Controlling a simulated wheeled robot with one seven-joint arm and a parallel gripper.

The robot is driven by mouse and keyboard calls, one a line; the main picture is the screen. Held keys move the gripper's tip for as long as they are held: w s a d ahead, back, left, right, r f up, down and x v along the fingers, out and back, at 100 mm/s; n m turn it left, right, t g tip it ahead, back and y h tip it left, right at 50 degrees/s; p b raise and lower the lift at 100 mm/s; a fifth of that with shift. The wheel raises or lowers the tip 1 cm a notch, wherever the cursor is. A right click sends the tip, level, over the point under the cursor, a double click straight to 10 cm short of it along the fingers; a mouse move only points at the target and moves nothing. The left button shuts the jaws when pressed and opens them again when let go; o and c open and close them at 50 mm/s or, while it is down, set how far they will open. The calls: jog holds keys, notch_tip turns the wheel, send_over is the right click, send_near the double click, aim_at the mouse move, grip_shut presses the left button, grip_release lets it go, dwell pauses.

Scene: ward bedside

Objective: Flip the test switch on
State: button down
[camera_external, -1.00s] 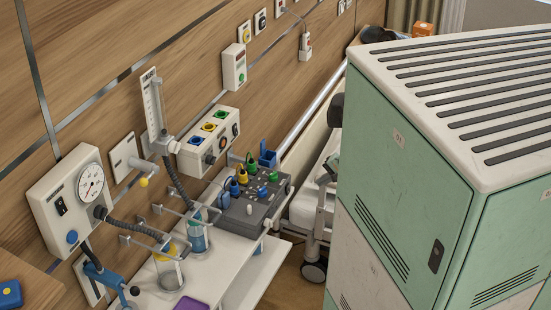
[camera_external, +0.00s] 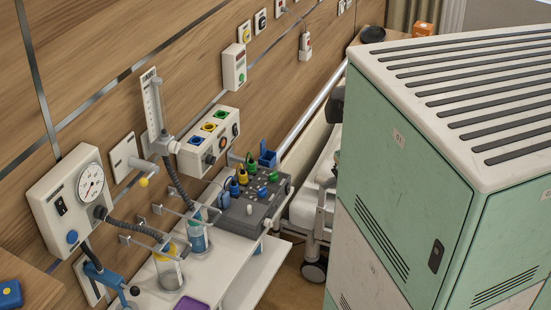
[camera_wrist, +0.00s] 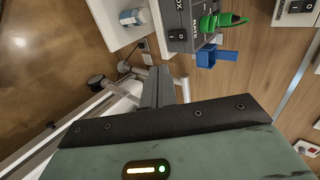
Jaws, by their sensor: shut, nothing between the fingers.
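The grey test box (camera_external: 243,212) stands on the white bedside shelf, with coloured plugs and small controls on its top. In the wrist view, part of this box (camera_wrist: 175,18) shows at the top, with a black rocker switch (camera_wrist: 181,37) and a green plug (camera_wrist: 208,22). I cannot tell from its marks whether that rocker is the test switch, or which way it is set. My gripper (camera_wrist: 160,72) is shut and empty; its grey fingers point towards the box and are apart from it. I cannot make out the fingertips in the external view.
A blue holder (camera_wrist: 217,58) sits beside the box near the wooden wall. Jars and hoses (camera_external: 170,270) crowd the shelf's front left.

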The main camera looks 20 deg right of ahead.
aim_at(288, 189)
jog(key=shift+s+d+f+t+y, duration=0.15)
jog(key=shift+s+f+t+y, duration=0.2)
jog(key=shift+f+t+y, duration=0.05)
jog(key=r+b+x, duration=0.1)
jog(key=b+x, duration=0.7)
jog(key=x, duration=0.5)
jog(key=shift+w+a, duration=0.55)
